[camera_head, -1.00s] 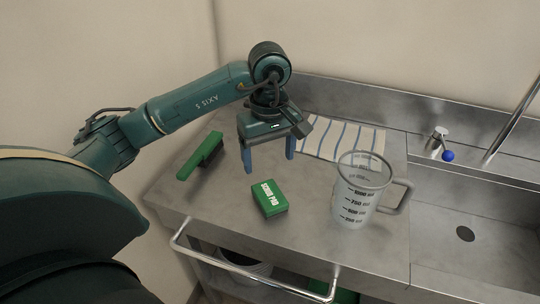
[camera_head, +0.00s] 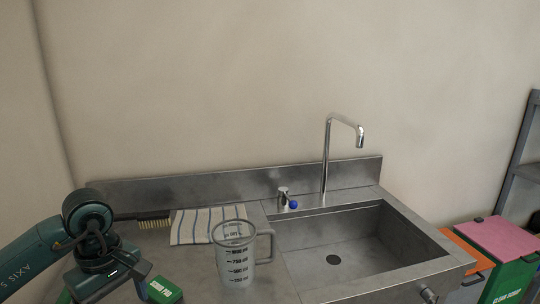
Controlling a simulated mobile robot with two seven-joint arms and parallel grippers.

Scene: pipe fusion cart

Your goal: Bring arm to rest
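My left arm comes in at the lower left, with its wrist and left gripper (camera_head: 104,290) low over the left part of the steel counter. Its fingers are mostly cut off by the bottom edge; they stood apart and empty a second ago. A green scrub pad box (camera_head: 158,290) lies just right of the gripper. No object shows in its grasp. My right gripper is not in view.
A clear measuring jug (camera_head: 236,262) stands on the counter before a striped cloth (camera_head: 205,226). A brush (camera_head: 143,221) lies near the backsplash. The sink (camera_head: 350,245) and tap (camera_head: 327,155) are right of it. Coloured boxes (camera_head: 505,238) stand far right.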

